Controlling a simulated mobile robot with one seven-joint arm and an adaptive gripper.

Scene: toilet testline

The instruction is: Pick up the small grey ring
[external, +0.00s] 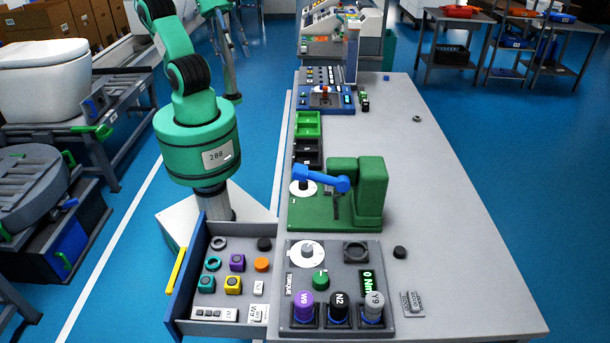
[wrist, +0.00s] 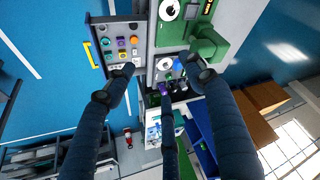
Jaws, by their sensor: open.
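A small grey ring (external: 218,243) lies in the open drawer (external: 176,300), near its far left corner, above a teal ring (external: 213,264) in the picture. Another small dark-grey ring (external: 416,118) lies alone on the far part of the table. The drawer also shows in the wrist view, at the upper left, but its contents are too small there to tell the grey ring surely. My gripper (wrist: 158,70) is open, with its dark fingers spread and nothing seen between them. It stands well apart from the drawer. In the external view the gripper is not clearly visible.
The drawer also holds a purple cube (external: 237,262), a yellow cube (external: 233,284), an orange round piece (external: 261,265) and a black piece (external: 264,243). The torque panel (external: 301,280) and a green machine (external: 369,190) stand beside it. The table's right side is mostly clear.

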